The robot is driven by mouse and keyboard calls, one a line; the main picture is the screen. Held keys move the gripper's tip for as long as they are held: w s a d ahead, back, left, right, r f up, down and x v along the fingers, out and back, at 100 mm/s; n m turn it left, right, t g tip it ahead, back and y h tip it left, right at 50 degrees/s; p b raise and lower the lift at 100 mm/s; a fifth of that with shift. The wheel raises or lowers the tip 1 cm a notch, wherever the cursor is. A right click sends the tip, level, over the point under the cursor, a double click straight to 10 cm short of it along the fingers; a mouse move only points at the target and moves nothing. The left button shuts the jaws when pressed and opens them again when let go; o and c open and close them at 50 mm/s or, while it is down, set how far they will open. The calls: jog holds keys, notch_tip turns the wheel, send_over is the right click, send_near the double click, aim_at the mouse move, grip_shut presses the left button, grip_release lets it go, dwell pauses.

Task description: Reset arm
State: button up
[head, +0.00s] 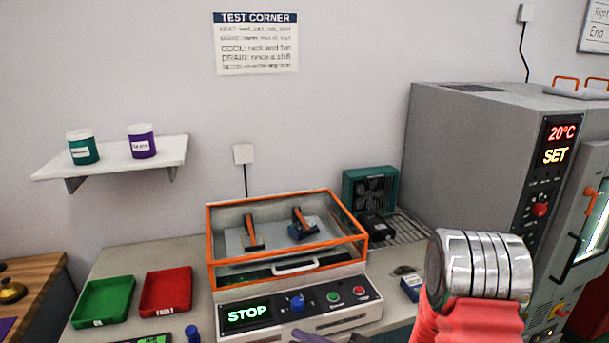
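A red part of my arm with a banded silver cylinder (480,266) rises from the bottom edge at the right, in front of the bench and the large grey oven. My gripper does not show in the head view, so its opening and anything in it cannot be seen.
A tester with an orange-framed clear cover (290,204) stands on the bench, its display reading STOP (247,313). Left are a green tray (103,301) and a red tray (166,291). A green fan unit (371,190) stands behind right. The oven (470,150) reads 20°C. A wall shelf (112,158) holds two jars.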

jog(key=s+a+n+g+h, duration=0.2)
jog(key=s+n+g+h, duration=0.1)
jog(key=s+g, duration=0.7)
jog(key=s+d+n+g+h, duration=0.1)
jog(key=s+d+n+h, duration=0.1)
jog(key=s+d+h, duration=0.55)
jog(key=s+d+r+n+t+h, duration=0.1)
jog(key=d+r+n+t+h, duration=0.25)
jog(key=d+r+h, duration=0.4)
notch_tip(320, 180, up, 10)
jog(key=s+d+t, duration=0.1)
jog(key=d+t, duration=0.2)
jog(key=t, duration=0.2)
jog(key=shift+f+n, duration=0.25)
jog(key=shift+n, duration=0.2)
jog(key=shift+c, duration=0.3)
dwell(0.6)
